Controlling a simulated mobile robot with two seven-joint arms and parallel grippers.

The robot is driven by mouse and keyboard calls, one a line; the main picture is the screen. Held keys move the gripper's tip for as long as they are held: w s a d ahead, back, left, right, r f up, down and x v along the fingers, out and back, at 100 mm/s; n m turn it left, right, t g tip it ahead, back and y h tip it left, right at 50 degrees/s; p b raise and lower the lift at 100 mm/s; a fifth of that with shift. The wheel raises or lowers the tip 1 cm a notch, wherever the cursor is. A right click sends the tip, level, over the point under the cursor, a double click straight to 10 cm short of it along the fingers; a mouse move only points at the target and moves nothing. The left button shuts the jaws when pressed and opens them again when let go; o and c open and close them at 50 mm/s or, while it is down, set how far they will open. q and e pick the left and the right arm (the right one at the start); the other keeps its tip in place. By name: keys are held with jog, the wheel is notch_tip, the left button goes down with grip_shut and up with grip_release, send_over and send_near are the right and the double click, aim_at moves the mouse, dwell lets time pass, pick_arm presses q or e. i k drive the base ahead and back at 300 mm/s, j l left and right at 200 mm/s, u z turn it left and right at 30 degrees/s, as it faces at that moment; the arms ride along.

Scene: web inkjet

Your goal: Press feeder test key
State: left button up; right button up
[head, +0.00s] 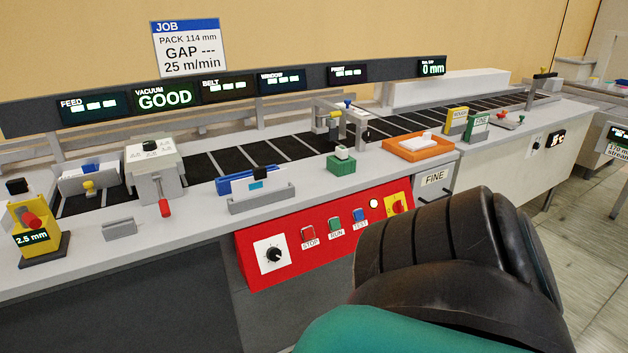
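The red control panel (318,262) slopes along the front of the machine. It carries a red key labelled STOP (308,233), a green key labelled RUN (335,224) and a blue key labelled TEST (359,215). The blue key is the rightmost of these three, and nothing covers it. Neither gripper shows in the head view. A dark link of my own arm fills the lower right and hides part of the panel's right end.
A black knob (272,254) is left of the keys, and a yellow-backed red switch (397,204) is right of them. A FEED display (94,107) has lit bars; the VACUUM display (165,97) reads GOOD. An orange tray (408,152) sits above the panel.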

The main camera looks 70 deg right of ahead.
aim_at(358, 215)
jog(key=z, duration=2.2)
